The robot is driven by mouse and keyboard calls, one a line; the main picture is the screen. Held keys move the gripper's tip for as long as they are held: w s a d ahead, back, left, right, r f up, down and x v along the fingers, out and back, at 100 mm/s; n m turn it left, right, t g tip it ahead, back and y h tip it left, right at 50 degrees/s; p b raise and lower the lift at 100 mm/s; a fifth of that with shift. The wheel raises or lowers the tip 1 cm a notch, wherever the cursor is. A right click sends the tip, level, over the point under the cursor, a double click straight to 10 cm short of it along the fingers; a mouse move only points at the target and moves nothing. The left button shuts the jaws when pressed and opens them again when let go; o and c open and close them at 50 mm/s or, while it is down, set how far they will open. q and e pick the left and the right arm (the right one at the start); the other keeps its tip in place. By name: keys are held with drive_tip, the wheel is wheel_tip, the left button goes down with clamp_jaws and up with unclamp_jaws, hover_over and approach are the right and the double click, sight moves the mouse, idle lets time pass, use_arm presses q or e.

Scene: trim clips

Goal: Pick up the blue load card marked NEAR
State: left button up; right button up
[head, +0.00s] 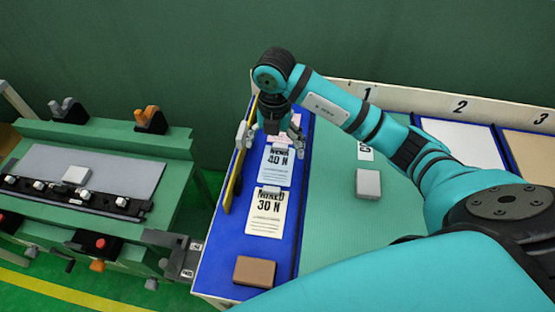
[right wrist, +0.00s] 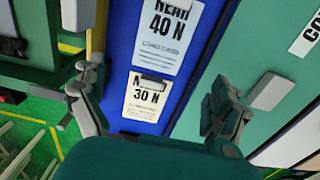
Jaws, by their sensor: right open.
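My right gripper (head: 270,138) is open and empty above the blue strip, over the far end of the card. In the right wrist view its two fingers (right wrist: 152,100) stand wide apart, with the cards seen between them. A cream card marked 30 N (head: 266,216) lies nearer than the blue one. My left gripper is not in view.
A pinkish card (head: 284,134) is partly hidden behind my right gripper. A yellow strip (head: 236,175) runs along the left side. A brown block (head: 254,271) and a grey block (head: 368,184) lie on the table. A green bench (head: 105,170) stands at the left.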

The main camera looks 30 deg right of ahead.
hover_over(276, 173)
drive_tip(key=f, duration=0.4)
drive_tip(key=shift+w+f, duration=0.2)
drive_tip(key=shift+w, duration=0.05)
drive_tip(key=f, duration=0.1)
drive_tip(key=f+p, duration=0.1)
drive_tip(key=f, duration=0.3)
drive_tip(key=shift+s+p, duration=0.25)
drive_tip(key=shift+p, duration=0.1)
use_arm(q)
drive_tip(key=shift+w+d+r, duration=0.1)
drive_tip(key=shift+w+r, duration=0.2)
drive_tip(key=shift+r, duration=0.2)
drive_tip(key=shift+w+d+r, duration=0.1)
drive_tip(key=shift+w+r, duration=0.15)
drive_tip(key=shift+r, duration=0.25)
use_arm(e)
drive_tip(key=shift+f, duration=0.15)
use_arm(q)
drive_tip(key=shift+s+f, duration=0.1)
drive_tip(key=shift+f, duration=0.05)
use_arm(e)
drive_tip(key=shift+f, duration=0.2)
drive_tip(key=shift+c, duration=0.4)
drive_tip(key=c, duration=0.8)
